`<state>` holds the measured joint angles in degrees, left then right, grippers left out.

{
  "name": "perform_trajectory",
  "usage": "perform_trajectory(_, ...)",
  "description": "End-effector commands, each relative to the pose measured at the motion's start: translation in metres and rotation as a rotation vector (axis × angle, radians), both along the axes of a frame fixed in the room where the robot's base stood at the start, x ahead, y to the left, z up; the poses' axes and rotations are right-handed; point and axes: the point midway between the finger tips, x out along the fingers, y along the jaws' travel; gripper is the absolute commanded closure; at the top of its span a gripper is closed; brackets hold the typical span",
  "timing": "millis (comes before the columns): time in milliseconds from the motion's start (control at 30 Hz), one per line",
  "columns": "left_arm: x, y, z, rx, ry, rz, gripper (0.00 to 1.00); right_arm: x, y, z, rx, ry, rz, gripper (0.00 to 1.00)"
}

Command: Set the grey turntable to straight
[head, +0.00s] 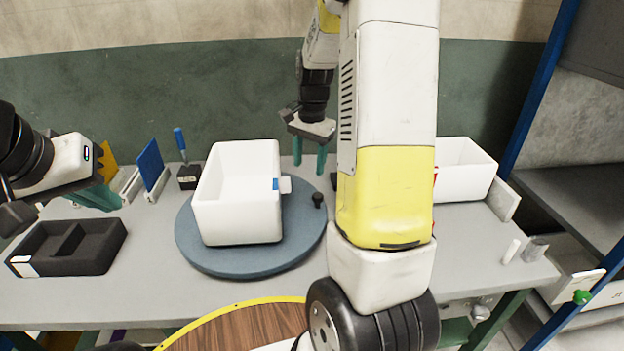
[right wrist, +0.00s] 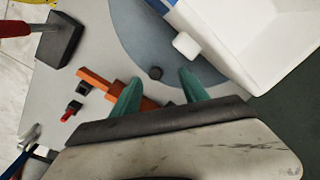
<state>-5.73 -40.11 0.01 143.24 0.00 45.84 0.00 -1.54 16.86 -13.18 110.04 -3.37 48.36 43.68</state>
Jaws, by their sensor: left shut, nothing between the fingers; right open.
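The round blue-grey turntable (head: 305,240) lies on the table and carries a white open box (head: 235,220). A white tab with a blue patch is on the box's right side. A black knob (head: 317,200) stands near the turntable's right rim. My right gripper (head: 309,160) is open and empty behind the knob, fingers pointing down. My left gripper (head: 108,203) is shut and empty above the table's left part.
A black foam tray (head: 100,250) lies at the front left. A blue panel (head: 150,165) and a blue-handled tool (head: 182,150) stand behind. Another white box (head: 462,170) is at the right. An orange tool (right wrist: 95,80) lies near my right gripper. My right arm hides part of the table.

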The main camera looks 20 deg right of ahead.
Motion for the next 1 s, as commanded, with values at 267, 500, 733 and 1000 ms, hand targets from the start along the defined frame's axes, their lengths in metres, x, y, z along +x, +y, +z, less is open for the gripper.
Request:
perform_trajectory(267, 0.0, 0.0, 0.0, 0.0, 0.0, 0.0, 1.0, 0.017, -0.018, -0.043, -0.031, 0.071, -0.118, 0.48)
perform_trajectory(500, 0.0, 0.0, 0.0, 0.0, 0.0, 0.0, 1.0, 0.016, -0.019, -0.076, -0.031, 0.075, -0.12, 0.48)
perform_trajectory(733, 0.0, 0.0, 0.0, 0.0, 0.0, 0.0, 1.0, 0.016, -0.018, -0.108, -0.03, 0.073, -0.119, 0.48)
perform_trajectory(1000, 0.0, 0.0, 0.0, 0.0, 0.0, 0.0, 1.0, 0.017, -0.018, -0.118, -0.03, 0.071, -0.118, 0.48)
